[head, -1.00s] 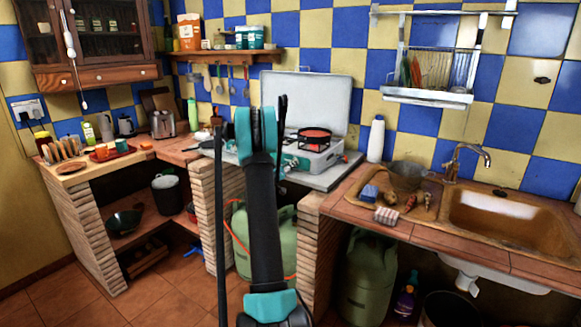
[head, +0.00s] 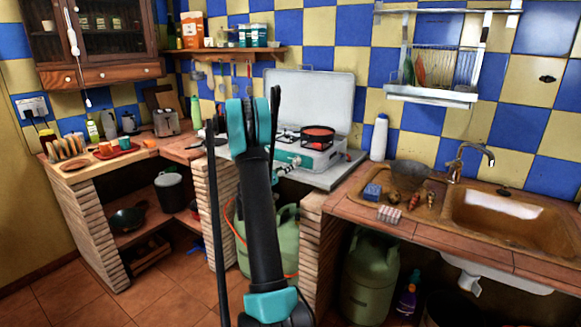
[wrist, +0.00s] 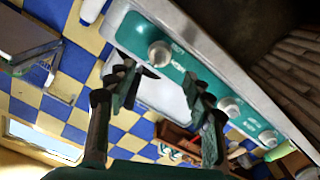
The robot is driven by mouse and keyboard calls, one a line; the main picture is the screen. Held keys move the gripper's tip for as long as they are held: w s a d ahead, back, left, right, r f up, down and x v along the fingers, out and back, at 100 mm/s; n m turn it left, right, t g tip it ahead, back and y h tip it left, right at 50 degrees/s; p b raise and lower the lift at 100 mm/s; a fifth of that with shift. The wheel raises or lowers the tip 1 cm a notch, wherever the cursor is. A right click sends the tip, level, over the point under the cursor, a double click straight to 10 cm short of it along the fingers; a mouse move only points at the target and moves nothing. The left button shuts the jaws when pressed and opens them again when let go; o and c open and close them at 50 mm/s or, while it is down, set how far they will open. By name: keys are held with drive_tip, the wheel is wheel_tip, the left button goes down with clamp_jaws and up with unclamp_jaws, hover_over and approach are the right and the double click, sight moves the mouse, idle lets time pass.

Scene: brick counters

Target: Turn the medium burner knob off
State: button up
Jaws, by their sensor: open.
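The camp stove (head: 318,158) stands on the counter with its lid raised, and its teal front faces me. In the wrist view its teal panel (wrist: 188,66) runs diagonally and carries a pale round knob (wrist: 160,53), a second knob (wrist: 228,106) and a third knob (wrist: 267,138). I cannot tell which one belongs to the medium burner or how each is turned. My gripper (wrist: 164,84) is open and empty, its fingers spread below the first knob in the picture. No contact with a knob shows. In the head view my arm hides part of the stove's left side.
The sink (head: 500,243) lies further right, and a green gas bottle (head: 369,279) stands under the counter. A toaster (head: 166,121) stands on the left counter.

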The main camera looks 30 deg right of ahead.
drive_tip(key=shift+v, duration=2.4)
